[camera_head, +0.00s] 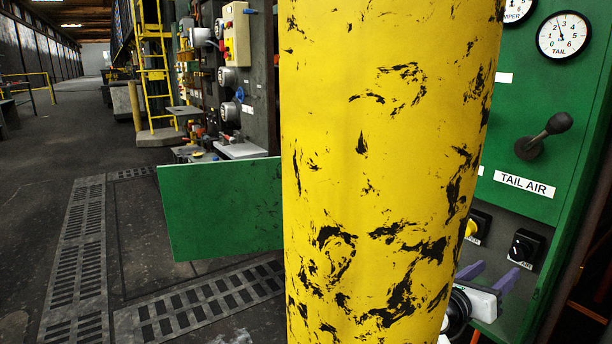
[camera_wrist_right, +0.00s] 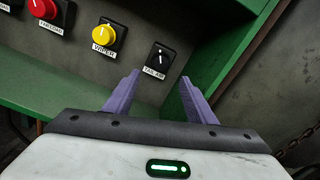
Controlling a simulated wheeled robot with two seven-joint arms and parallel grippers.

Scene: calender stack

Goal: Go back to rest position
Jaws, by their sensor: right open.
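My right gripper (camera_head: 488,277) shows at the lower right of the head view, partly hidden by a thick yellow post. Its two purple fingers are apart and empty in the right wrist view (camera_wrist_right: 160,92). They point toward a panel with a black TAIL AIR knob (camera_wrist_right: 158,57) and a yellow WIPER knob (camera_wrist_right: 104,38). The black knob (camera_head: 525,247) also shows in the head view, beside the fingers. I cannot tell whether they touch the panel. My left gripper is not in view.
The scratched yellow post (camera_head: 385,150) fills the middle of the head view. A green cabinet (camera_head: 560,90) with gauges and a TAIL AIR lever (camera_head: 545,135) stands at right. A green plate (camera_head: 220,207) stands left of the post. Floor at far left is open.

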